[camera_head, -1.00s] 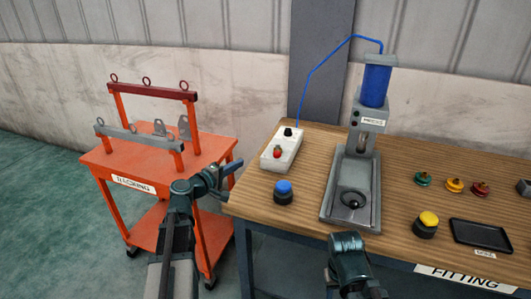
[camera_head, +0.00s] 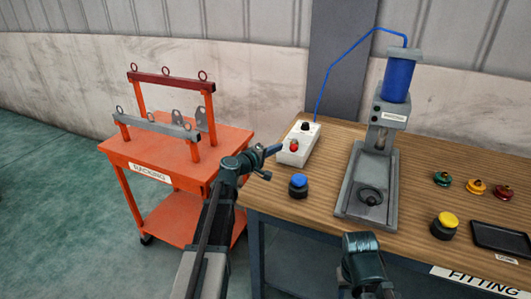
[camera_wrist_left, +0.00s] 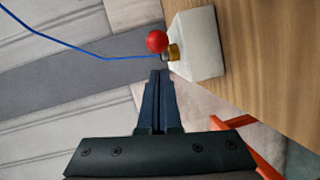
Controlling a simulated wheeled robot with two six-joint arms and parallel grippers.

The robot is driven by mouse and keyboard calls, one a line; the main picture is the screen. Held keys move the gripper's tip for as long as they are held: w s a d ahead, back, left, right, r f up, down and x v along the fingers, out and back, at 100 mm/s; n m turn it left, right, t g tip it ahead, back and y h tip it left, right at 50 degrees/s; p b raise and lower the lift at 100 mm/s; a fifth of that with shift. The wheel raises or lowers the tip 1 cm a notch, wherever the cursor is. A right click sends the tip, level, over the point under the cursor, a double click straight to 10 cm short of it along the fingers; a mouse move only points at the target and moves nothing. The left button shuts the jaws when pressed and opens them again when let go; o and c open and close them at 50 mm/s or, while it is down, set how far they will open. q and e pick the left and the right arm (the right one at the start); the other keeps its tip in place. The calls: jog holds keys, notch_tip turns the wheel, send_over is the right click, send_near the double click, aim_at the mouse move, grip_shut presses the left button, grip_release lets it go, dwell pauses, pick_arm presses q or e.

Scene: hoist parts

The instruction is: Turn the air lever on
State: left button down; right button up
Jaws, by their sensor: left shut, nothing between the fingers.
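The air lever shows as a red ball knob (camera_head: 294,146) on the side of a white box (camera_head: 309,138) at the back left of the wooden bench. In the left wrist view the red ball (camera_wrist_left: 157,41) sits beside a brass fitting (camera_wrist_left: 174,52) on the white box (camera_wrist_left: 200,45). My left gripper (camera_head: 277,150) is shut and empty, just left of the box. In the left wrist view its fingertips (camera_wrist_left: 160,73) are just below the ball, with a small gap showing. Part of my right arm shows at the bottom, but its fingers do not.
A blue button (camera_head: 298,182) stands near the bench's left edge. A blue-cylinder press (camera_head: 397,80) is right of the box, with a blue hose running up to it. An orange racking cart (camera_head: 170,160) stands left of the bench. A black tray (camera_head: 500,236) lies far right.

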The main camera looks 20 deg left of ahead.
pick_arm(q)
jog(key=shift+w+d+f, duration=0.1)
jog(key=shift+w+d, duration=0.1)
jog(key=shift+d, duration=0.25)
jog(key=shift+w+d+f, duration=0.1)
jog(key=shift+w+d, duration=0.05)
jog(key=shift+d, duration=0.3)
jog(key=shift+d, duration=0.1)
